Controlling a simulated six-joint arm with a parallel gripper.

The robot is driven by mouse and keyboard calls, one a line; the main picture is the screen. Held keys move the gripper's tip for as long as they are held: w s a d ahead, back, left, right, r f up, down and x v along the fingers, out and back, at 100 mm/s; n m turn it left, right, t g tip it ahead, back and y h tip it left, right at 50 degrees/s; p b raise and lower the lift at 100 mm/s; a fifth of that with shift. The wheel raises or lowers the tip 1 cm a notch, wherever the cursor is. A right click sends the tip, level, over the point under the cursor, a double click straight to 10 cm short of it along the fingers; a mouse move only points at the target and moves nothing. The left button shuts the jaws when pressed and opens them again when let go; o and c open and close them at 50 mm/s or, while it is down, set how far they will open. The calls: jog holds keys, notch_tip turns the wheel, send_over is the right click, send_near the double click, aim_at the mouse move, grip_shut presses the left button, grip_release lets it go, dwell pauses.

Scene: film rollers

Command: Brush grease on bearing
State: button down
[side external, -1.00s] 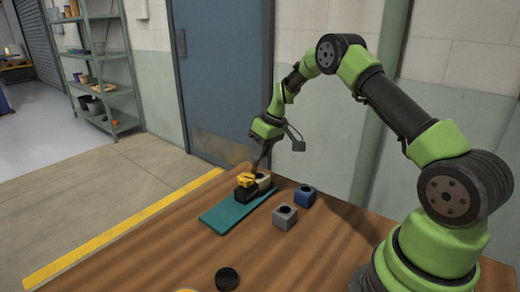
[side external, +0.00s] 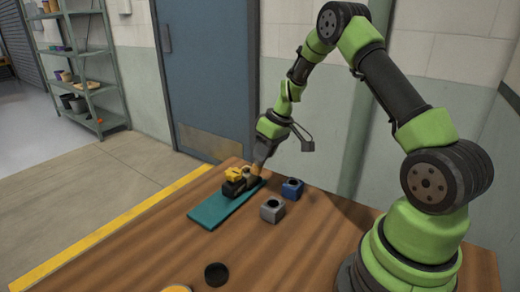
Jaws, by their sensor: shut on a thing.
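My gripper (side external: 261,160) points down at the far end of the teal mat (side external: 208,213). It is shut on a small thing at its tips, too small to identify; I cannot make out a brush. A black block with a yellow part on top (side external: 234,180) stands on the mat, just left of the gripper tips. Something pale shows beside it, partly hidden by the tips. I cannot tell whether the tips touch it. No bearing or grease can be told apart at this size.
A grey block with a round hole (side external: 272,210) and a blue block with a round hole (side external: 292,188) stand right of the mat. A black round piece (side external: 216,274) lies near the front. The wooden table (side external: 310,245) is clear at front right.

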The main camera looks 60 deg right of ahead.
jog(key=shift+w+f, duration=0.1)
jog(key=shift+w, duration=2.65)
jog(key=shift+w+r, duration=0.1)
jog(key=shift+r, duration=0.1)
jog(key=shift+s+f, duration=0.15)
jog(key=shift+s, duration=2.7)
jog(key=shift+w+f, duration=0.15)
jog(key=shift+w, duration=2.7)
notch_tip(320, 180, up, 6)
jog(key=shift+r, duration=0.2)
